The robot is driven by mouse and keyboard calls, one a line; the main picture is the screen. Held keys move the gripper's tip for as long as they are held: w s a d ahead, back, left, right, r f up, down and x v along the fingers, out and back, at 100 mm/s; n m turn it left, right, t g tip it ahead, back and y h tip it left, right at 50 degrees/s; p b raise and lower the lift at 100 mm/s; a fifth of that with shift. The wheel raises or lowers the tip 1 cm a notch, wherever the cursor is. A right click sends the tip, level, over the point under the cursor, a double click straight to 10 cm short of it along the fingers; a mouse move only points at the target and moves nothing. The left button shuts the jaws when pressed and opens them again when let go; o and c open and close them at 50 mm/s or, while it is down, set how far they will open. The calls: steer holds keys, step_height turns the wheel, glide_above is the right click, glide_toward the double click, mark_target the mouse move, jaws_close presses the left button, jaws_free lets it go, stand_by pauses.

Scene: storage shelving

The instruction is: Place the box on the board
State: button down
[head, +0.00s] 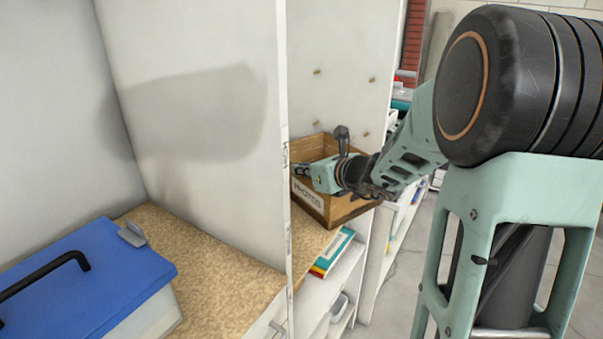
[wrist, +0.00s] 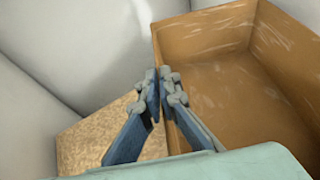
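The box (head: 345,208) is an open brown box labelled "PHOTOS", in the bay beyond the white divider in the head view. It also fills the right of the wrist view (wrist: 210,40). My gripper (head: 303,170) is at its near left wall. In the wrist view the fingers (wrist: 160,78) straddle that wall and look closed on it. The speckled tan board (head: 308,242) lies beneath and in front of the box. It also shows left of the box in the wrist view (wrist: 85,145). Whether the box touches the board is unclear.
A white divider panel (head: 210,110) stands left of the box. A blue-lidded container (head: 85,280) sits in the nearer bay. Books (head: 332,252) lie on a lower shelf below the box. Open floor (head: 400,290) is at the right.

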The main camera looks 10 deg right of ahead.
steer(key=shift+r, duration=0.1)
steer(key=shift+f, duration=0.2)
steer(key=c, duration=2.2)
jaws_free()
steer(key=shift+o, duration=0.2)
steer(key=shift+r, duration=0.1)
steer(key=shift+r, duration=0.25)
steer(key=p+v, duration=0.2)
steer(key=v, duration=1)
steer(key=shift+f, duration=0.2)
steer(key=shift+s, duration=0.1)
